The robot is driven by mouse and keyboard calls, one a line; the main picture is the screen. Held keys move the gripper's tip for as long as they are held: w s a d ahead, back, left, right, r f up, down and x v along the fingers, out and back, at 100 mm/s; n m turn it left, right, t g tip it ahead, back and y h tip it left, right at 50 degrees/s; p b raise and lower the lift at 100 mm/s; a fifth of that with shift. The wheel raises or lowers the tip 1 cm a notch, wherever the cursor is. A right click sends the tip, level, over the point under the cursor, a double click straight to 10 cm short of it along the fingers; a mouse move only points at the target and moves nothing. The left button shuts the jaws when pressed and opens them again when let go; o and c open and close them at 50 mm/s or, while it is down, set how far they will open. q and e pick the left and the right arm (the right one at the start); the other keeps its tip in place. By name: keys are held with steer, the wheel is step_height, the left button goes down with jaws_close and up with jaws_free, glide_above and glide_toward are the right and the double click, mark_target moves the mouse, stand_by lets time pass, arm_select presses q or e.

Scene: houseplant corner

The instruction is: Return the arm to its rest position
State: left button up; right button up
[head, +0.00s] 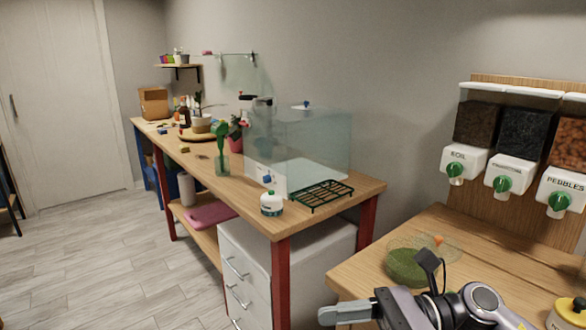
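One of my arms comes in at the bottom right, and I take it to be the right one. Its gripper (345,313) points left, low in front of the near edge of the right-hand table (470,250). A pale grey finger shows, but I cannot tell whether the gripper is open or shut. I see nothing held in it. The lower part of this arm is cut off by the frame. My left arm and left gripper are not in view.
A green mesh dish (408,267) lies close behind my arm. Dispensers (503,175) hang at the right, with a yellow container (567,314) below. A long workbench (240,200) carries a clear tank (315,145), a black rack (320,195) and a white bottle (271,204).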

steer(key=w+d+f+n+t+h+p, duration=0.1)
steer(key=d+f+n+t+h, duration=0.6)
steer(key=n, duration=1)
steer(key=w+f+n+t+h+p, duration=0.15)
steer(key=f+n+t, duration=0.25)
steer(key=n+t, duration=1.05)
steer(key=s+d+f+m+g+h, duration=0.3)
steer(key=s+f+m+g, duration=0.1)
steer(key=f, duration=0.4)
steer(key=s+d+f+m+g+h, duration=0.3)
steer(key=s+f+m+g+h, duration=0.1)
steer(key=s+f+m, duration=0.3)
steer(key=shift+s+d+f+g+p, duration=0.25)
steer(key=shift+s+f+g+p, duration=0.2)
steer(key=shift+s+f+g, duration=0.6)
steer(key=shift+s+r+t, duration=0.15)
steer(key=shift+s+t, duration=0.05)
steer(key=shift+t, duration=0.1)
steer(key=shift+c, duration=0.6)
steer(key=shift+d, duration=0.1)
